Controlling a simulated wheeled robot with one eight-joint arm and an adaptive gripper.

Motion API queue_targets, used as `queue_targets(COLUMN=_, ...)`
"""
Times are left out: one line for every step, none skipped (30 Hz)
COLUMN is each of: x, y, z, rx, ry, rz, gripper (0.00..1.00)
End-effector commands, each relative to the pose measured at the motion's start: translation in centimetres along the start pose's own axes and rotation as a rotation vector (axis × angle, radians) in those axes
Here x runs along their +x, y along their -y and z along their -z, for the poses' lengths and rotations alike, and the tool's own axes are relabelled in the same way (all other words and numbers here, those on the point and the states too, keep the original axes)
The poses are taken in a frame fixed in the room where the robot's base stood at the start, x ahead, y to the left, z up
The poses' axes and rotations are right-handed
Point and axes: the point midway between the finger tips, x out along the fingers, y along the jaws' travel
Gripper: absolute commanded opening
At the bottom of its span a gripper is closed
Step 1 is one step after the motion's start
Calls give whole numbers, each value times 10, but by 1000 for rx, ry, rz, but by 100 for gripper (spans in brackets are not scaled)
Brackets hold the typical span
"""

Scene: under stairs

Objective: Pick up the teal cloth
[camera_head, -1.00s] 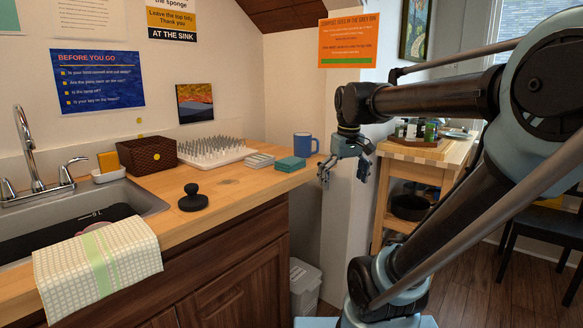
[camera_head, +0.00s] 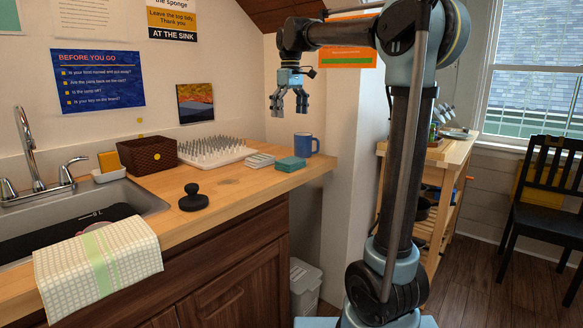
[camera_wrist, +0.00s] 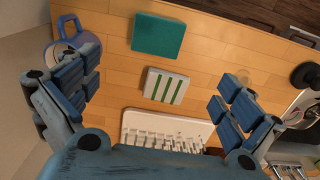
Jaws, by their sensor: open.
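The teal cloth (camera_head: 291,164) is a small folded block lying flat on the wooden counter, near its right end. It also shows in the wrist view (camera_wrist: 158,36), at the top middle, ahead of the fingers. My gripper (camera_head: 289,108) is open and empty, high above the counter with its fingers pointing down. In the wrist view the open fingers (camera_wrist: 160,95) stand wide apart on both sides, with the striped cloth between them and below.
A blue mug (camera_head: 305,144) stands close behind the teal cloth. A folded white cloth with green stripes (camera_head: 260,160) lies left of it. A white spiked rack (camera_head: 214,152) and a black knobbed tool (camera_head: 193,198) are further left.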

Motion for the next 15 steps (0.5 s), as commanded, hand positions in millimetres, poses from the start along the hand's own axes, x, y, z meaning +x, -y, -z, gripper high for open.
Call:
queue_targets(x=3, y=0, z=1, rx=-3, ry=1, rz=0, gripper=100)
queue_targets(x=6, y=0, z=2, rx=-3, ry=1, rz=0, gripper=100)
queue_targets(x=12, y=0, z=2, rx=-3, ry=1, rz=0, gripper=100)
queue_targets(x=16, y=0, z=1, rx=-3, ry=1, rz=0, gripper=100)
queue_targets(x=21, y=0, z=1, rx=-3, ry=1, rz=0, gripper=100)
queue_targets(x=29, y=0, z=1, rx=-3, ry=1, rz=0, gripper=100)
queue_targets(x=34, y=0, z=1, rx=-2, ry=1, rz=0, gripper=100)
queue_targets(x=39, y=0, z=1, rx=-2, ry=1, rz=0, gripper=100)
queue_targets(x=46, y=0, z=1, rx=-2, ry=1, rz=0, gripper=100)
queue_targets(x=52, y=0, z=1, rx=-2, ry=1, rz=0, gripper=100)
queue_targets(x=57, y=0, z=1, rx=-2, ry=0, rz=0, gripper=100)
queue_targets(x=64, y=0, z=1, rx=-2, ry=0, rz=0, gripper=100)
queue_targets(x=69, y=0, z=1, rx=-2, ry=0, rz=0, gripper=100)
queue_targets(x=74, y=0, z=1, rx=-2, ry=0, rz=0, gripper=100)
queue_targets(x=82, y=0, z=1, rx=-2, ry=0, rz=0, gripper=100)
